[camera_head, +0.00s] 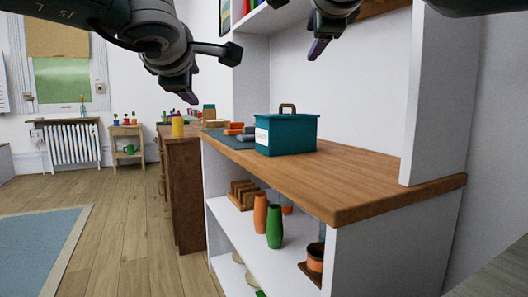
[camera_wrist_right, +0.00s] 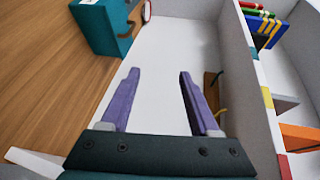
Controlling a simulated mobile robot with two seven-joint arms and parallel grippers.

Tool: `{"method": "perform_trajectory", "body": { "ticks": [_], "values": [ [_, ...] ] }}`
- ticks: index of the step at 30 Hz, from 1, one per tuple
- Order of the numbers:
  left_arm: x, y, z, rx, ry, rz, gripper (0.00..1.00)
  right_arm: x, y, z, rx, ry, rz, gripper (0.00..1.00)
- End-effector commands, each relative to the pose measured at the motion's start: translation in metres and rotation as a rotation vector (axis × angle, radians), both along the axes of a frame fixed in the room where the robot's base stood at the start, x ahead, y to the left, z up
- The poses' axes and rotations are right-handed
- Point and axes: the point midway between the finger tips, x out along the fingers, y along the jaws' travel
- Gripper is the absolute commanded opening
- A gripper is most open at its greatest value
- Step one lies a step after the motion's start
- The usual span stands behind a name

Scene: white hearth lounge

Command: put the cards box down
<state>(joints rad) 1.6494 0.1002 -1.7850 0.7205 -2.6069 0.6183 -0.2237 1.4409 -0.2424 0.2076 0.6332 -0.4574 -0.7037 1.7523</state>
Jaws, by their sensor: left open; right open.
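The teal cards box (camera_head: 287,134) with a brown handle and a white label stands upright on the wooden counter (camera_head: 350,176). It also shows at the upper left of the right wrist view (camera_wrist_right: 104,24). My left gripper (camera_head: 192,92) is open and hangs in the air to the left of the box, apart from it. My right gripper (camera_head: 314,42) is above the counter, higher than the box and clear of it. In the right wrist view its two purple fingers (camera_wrist_right: 155,95) are spread with nothing between them.
Grey and orange items (camera_head: 236,129) lie on a dark mat left of the box. The counter right of the box is bare up to a white upright panel (camera_head: 440,95). Green and orange vases (camera_head: 274,226) stand on the shelf below.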

Motion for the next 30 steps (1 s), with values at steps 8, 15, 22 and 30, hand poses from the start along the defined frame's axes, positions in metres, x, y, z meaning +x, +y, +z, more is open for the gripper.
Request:
{"method": "perform_trajectory", "body": {
  "ticks": [8, 15, 22, 30],
  "values": [
    [0.0, 0.0, 0.0, 0.0, 0.0, 0.0, 0.61, 0.001, -0.001, 0.021, 0.0, 0.002, -0.001, 0.62],
    [0.0, 0.0, 0.0, 0.0, 0.0, 0.0, 0.61, 0.001, -0.001, 0.022, 0.0, 0.003, -0.001, 0.62],
    [0.0, 0.0, 0.0, 0.0, 0.0, 0.0, 0.61, 0.001, -0.001, 0.021, 0.0, 0.003, -0.001, 0.62],
    [0.0, 0.0, 0.0, 0.0, 0.0, 0.0, 0.61, 0.001, -0.001, 0.021, 0.0, 0.003, -0.001, 0.62]
  ]
}}
